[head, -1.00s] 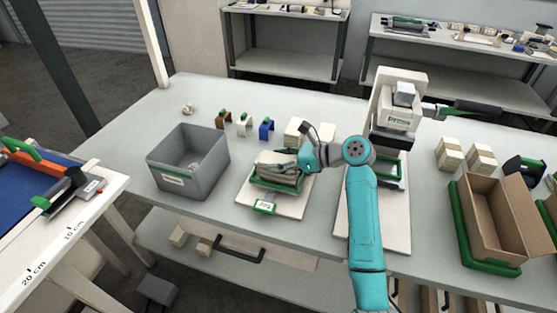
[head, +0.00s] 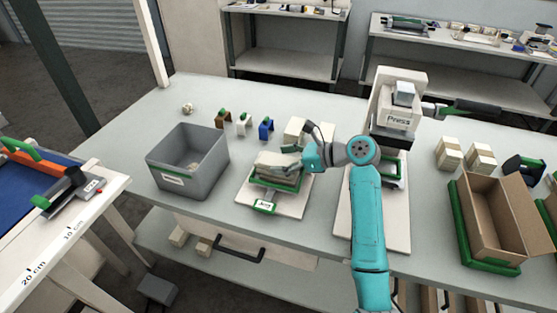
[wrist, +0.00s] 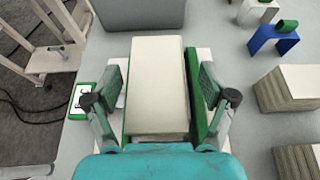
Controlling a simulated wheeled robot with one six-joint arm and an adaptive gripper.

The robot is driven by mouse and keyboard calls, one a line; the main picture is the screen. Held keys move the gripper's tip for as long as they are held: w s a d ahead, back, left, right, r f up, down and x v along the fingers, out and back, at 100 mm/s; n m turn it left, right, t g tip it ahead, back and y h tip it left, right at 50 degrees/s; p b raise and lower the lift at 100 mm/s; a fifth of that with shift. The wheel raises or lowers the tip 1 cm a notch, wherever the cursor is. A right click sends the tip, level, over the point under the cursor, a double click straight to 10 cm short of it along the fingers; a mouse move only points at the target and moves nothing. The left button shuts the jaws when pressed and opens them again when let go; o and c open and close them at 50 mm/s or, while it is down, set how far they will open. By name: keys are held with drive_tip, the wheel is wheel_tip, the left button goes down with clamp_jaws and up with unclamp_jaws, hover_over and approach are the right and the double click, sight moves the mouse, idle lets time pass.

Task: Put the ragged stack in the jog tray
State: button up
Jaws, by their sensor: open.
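The paper stack (head: 268,160) lies in the green-walled jog tray (head: 268,186), which has a "Jog" label at its front. The wrist view shows the stack's pale top (wrist: 158,75) from above, beside the tray's green wall (wrist: 192,85). My gripper (wrist: 160,90) is open, with one finger on each side of the stack. Gaps show between both fingers and the stack. In the head view my gripper (head: 290,160) is at the tray, and its fingers partly hide the stack. The stack's lower edges are partly hidden.
A grey bin (head: 190,165) stands left of the tray. Brown, white and blue (head: 266,129) bridge-shaped pieces and other paper stacks (wrist: 290,88) are behind it. The press (head: 398,120) stands to the right, with an open carton (head: 500,225) farther right.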

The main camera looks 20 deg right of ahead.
drive_tip(key=v, duration=1)
drive_tip(key=shift+s+d, duration=0.25)
drive_tip(key=shift+d, duration=0.05)
drive_tip(key=shift+r, duration=0.1)
drive_tip(key=shift+s, duration=0.1)
